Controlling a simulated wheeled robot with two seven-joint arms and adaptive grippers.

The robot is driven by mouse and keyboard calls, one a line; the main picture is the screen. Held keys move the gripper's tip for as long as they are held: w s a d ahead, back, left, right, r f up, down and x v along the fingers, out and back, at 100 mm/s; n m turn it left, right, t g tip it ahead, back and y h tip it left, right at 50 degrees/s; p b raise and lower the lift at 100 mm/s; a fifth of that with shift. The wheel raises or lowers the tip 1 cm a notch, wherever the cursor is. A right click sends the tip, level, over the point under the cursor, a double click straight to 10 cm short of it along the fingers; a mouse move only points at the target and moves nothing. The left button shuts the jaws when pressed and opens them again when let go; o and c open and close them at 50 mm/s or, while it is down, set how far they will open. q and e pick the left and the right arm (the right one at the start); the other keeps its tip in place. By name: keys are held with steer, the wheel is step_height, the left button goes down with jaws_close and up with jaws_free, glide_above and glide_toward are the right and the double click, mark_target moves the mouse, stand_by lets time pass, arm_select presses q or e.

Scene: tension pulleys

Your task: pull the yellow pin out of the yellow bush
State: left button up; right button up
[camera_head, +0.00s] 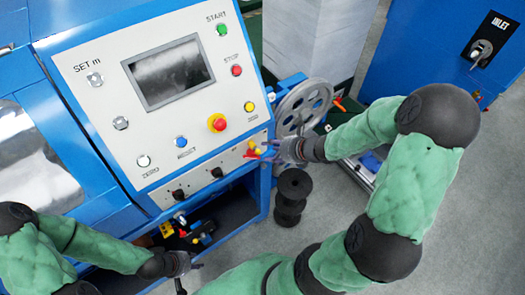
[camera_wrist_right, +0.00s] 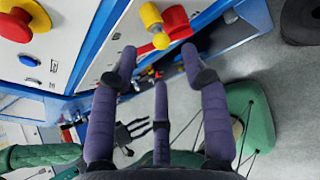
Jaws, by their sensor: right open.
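A yellow pin (camera_wrist_right: 161,41) with a round knob stands out beside red parts (camera_wrist_right: 176,22) at the panel's lower right edge. In the head view the small yellow part (camera_head: 254,145) is partly covered by my right fingers. A yellow cylinder (camera_wrist_right: 150,15) behind the knob may be the yellow bush; I cannot clearly tell pin from bush. My right gripper (camera_head: 266,151) is open, its purple fingers (camera_wrist_right: 160,62) spread towards the knob, with the knob just beyond and between the upper two tips. Contact is not visible. My left gripper (camera_head: 188,267) is low, away from the pin; its jaws are too small to judge.
The blue machine's panel carries a screen (camera_head: 168,73), a red stop knob (camera_head: 217,123) and several buttons. A grey pulley wheel (camera_head: 303,107) stands right of the panel. A black spool (camera_head: 292,197) stands on the floor below my right gripper.

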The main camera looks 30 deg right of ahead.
mark_target(259, 151)
steer(key=b+x, duration=0.1)
steer(key=x, duration=0.5)
steer(key=shift+r, duration=0.1)
steer(key=shift+r, duration=0.1)
jaws_close()
